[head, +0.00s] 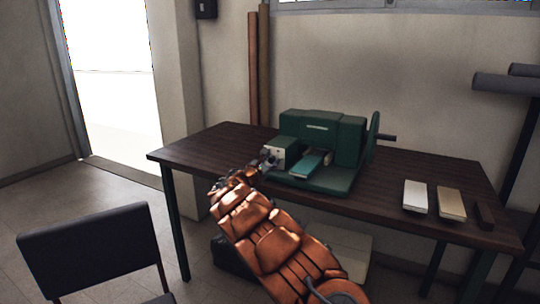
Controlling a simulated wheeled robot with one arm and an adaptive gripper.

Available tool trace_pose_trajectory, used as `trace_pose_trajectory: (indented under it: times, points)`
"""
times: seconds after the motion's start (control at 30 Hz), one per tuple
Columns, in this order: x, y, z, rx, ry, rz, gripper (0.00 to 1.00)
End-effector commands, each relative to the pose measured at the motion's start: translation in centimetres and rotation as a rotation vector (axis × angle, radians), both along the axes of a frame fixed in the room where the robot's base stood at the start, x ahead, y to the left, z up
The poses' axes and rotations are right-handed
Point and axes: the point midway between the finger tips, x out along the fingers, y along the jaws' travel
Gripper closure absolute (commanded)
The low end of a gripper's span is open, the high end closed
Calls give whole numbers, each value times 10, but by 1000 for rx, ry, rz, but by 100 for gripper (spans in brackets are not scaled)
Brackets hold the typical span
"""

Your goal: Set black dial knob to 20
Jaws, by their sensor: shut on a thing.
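A dark green machine (322,128) stands on the dark wooden table (215,150). On its left side is a small green box with a pale front plate (273,151). My copper-coloured arm reaches up from the bottom of the head view to this plate. My gripper (268,161) is at the plate's front, shut on the black dial knob, which is mostly hidden by the fingers. The dial's marks and the knob's setting are too small to read.
A teal block (311,163) lies on the machine's base. A handwheel (374,138) is at its right. A white block (416,194), a tan block (451,203) and a dark block (484,215) lie on the table's right. A black chair (88,250) stands at front left.

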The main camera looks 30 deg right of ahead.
Motion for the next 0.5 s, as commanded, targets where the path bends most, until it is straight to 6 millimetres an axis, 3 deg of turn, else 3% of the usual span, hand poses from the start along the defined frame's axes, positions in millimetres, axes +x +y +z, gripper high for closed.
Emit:
trace_pose_trajectory:
  times: [0.5]
  points:
    - [1, 1, 0, -120, 199, 2, 100]
